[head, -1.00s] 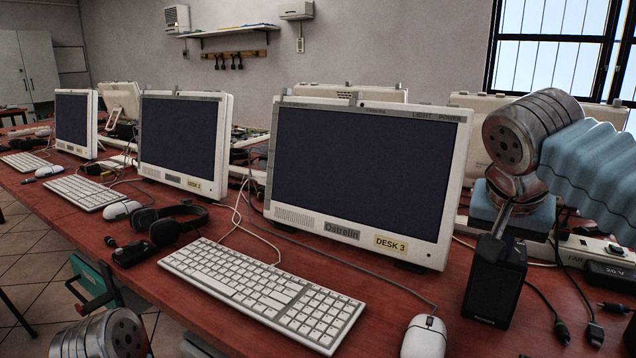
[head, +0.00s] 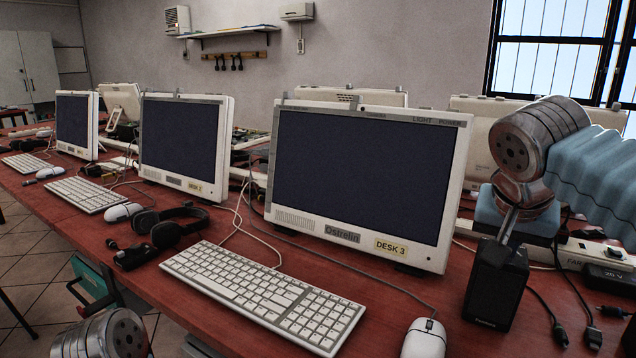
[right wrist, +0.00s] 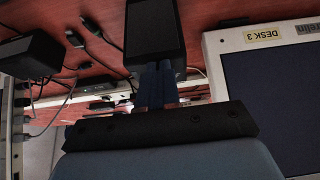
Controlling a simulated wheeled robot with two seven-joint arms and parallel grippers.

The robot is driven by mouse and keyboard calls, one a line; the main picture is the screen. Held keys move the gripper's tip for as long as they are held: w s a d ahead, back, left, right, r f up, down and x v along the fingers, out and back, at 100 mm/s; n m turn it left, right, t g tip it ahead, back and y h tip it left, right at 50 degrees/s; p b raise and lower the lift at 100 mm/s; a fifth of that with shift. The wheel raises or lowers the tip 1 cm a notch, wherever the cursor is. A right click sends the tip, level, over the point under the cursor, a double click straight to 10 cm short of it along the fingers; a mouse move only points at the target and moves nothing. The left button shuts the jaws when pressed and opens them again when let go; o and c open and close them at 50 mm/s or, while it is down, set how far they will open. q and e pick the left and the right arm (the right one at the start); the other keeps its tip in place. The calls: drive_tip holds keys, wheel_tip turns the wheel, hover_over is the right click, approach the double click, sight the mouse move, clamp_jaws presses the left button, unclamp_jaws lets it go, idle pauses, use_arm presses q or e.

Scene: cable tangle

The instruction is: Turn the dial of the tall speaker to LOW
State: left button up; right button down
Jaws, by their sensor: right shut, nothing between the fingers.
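The tall speaker is a black upright box (head: 496,290) on the red desk, right of the Desk 3 monitor. Its dial cannot be made out in either view. My right gripper (head: 505,236) is shut and empty, with its narrow fingers pointing down at the top of the speaker. In the right wrist view the shut fingertips (right wrist: 153,66) reach the near end of the dark speaker (right wrist: 155,30). I cannot tell whether they touch it. My left gripper is not in view.
The Desk 3 monitor (head: 365,175) stands close left of the speaker. A white mouse (head: 424,338) and keyboard (head: 262,292) lie in front. Loose black cable plugs (head: 592,338) lie at right, before a white power strip (head: 575,256) with a black adapter (head: 606,275).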

drive_tip(key=shift+s+d, duration=0.15)
drive_tip(key=shift+d, duration=0.2)
drive_tip(key=shift+s+a+f, duration=0.1)
drive_tip(key=shift+s+f, duration=0.1)
drive_tip(key=shift+s, duration=0.05)
wheel_tip(320, 180, up, 6)
drive_tip(key=p, duration=0.4)
drive_tip(key=shift+r+p, duration=0.15)
drive_tip(key=shift+p, duration=0.25)
drive_tip(key=shift+a, duration=0.1)
